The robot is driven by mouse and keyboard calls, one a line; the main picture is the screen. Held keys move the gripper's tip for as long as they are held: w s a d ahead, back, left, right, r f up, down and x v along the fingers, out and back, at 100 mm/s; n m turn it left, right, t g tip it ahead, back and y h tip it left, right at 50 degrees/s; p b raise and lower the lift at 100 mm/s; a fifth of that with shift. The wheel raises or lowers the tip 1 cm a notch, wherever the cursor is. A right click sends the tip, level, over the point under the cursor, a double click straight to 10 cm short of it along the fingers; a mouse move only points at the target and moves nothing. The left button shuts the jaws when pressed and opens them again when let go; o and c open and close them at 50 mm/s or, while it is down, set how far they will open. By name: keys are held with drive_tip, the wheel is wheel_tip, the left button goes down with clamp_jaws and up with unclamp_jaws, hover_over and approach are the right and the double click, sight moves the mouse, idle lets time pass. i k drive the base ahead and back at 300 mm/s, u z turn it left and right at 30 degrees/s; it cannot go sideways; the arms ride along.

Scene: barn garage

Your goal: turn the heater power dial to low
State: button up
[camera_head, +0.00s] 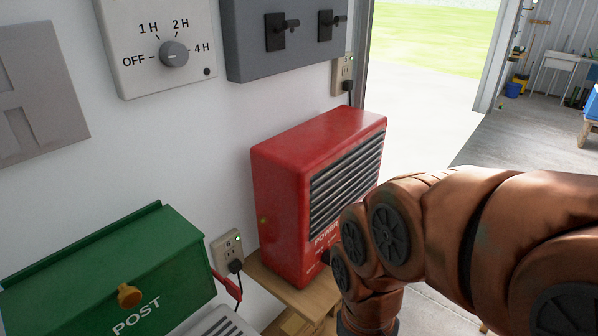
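The red heater (282,190) stands on a wooden stand against the white wall, its black slatted grille (347,188) facing right. The word POWER and small markings show low on its front. A small dark knob-like part (326,257) sits by these markings, partly behind my arm; it looks like the power dial, but its setting cannot be read. My copper-coloured arm reaches in from the right and bends down in front of the heater's lower right. My gripper is below the bottom edge of the picture, so its state does not show.
A green POST box (125,262) stands at the lower left. A timer dial (174,54) and a grey switch panel (272,62) are on the wall above. An outlet with a plug (229,250) is left of the heater. An open doorway is behind it.

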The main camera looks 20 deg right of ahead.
sight(325, 259)
drive_tip(key=z, duration=1)
drive_tip(key=k, duration=1.3)
drive_tip(key=u, duration=1)
